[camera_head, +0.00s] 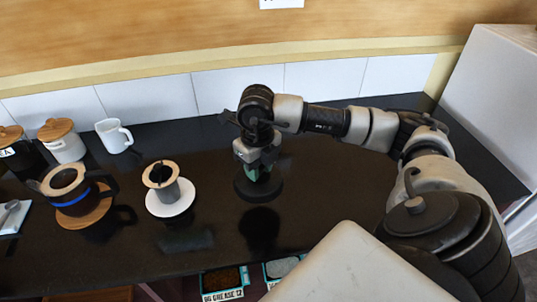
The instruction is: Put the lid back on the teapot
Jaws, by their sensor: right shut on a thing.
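The dark teapot (92,194), with a blue band, stands upright on a round wooden coaster (85,220) at the left of the black counter. A wooden ring with a pale middle shows at its top. My right gripper (257,165) points down over the middle of the counter, right of the teapot. It is shut on a dark round disc (259,188), which looks like the lid. The fingers partly hide the disc's top, and a dark reflection or shadow lies in front of it. I cannot tell how far the disc is above the counter. My left gripper is not in view.
A grey cylinder with a wooden rim (163,184) stands on a white saucer (171,207) between teapot and gripper. A white mug (114,136) and wooden-lidded jars (63,141) stand at the back left. The counter (330,180) right of the gripper is clear.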

